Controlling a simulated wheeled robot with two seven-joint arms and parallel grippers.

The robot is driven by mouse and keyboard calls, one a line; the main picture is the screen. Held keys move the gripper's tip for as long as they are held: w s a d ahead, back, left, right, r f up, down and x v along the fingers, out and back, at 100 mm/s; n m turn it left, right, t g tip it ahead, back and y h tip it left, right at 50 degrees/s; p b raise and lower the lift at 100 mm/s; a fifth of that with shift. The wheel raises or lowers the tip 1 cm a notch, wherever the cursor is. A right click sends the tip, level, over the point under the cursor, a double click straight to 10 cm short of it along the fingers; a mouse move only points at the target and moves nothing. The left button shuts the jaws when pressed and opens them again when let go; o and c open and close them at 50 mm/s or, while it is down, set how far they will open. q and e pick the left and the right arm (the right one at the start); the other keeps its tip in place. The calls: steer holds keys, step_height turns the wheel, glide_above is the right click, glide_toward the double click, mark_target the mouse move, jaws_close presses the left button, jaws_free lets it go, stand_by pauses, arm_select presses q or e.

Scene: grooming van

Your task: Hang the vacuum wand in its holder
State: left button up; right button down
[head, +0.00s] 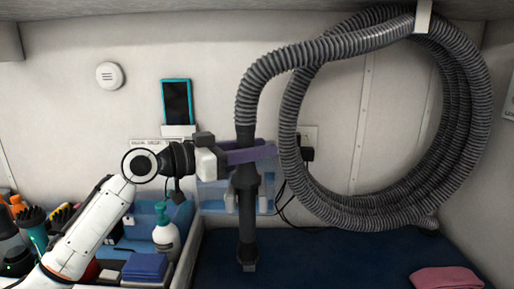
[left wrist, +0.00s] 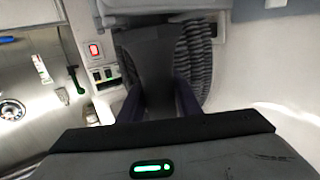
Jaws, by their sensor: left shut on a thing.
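The vacuum wand (head: 247,220) is a dark upright tube in the head view, joined at its top to a ribbed grey hose (head: 300,57). My left gripper (head: 252,155) comes in from the left, its purple fingers shut on the upper part of the wand. In the left wrist view the dark wand (left wrist: 153,60) lies between the two purple fingers (left wrist: 158,105). My right gripper is not in view.
The coiled hose hangs from a white hook (head: 423,17) at the upper right. Below is a dark blue surface (head: 320,255) with a folded pink towel (head: 446,279). A pump bottle (head: 165,235) and blue cloths (head: 145,266) stand in a tray at left. Black cables hang by the outlet.

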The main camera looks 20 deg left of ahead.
arm_select(q)
steer(key=shift+f, duration=0.1)
steer(key=o, duration=1.2)
steer(key=shift+c, duration=0.2)
steer(key=shift+o, duration=0.9)
steer(key=shift+f, duration=0.2)
steer(key=o, duration=0.6)
steer(key=shift+c, duration=0.2)
steer(key=shift+r, duration=0.1)
steer(key=shift+b+v, duration=1)
steer(key=shift+v, duration=1.6)
steer(key=shift+b+v, duration=1.2)
steer(key=shift+v, duration=1.25)
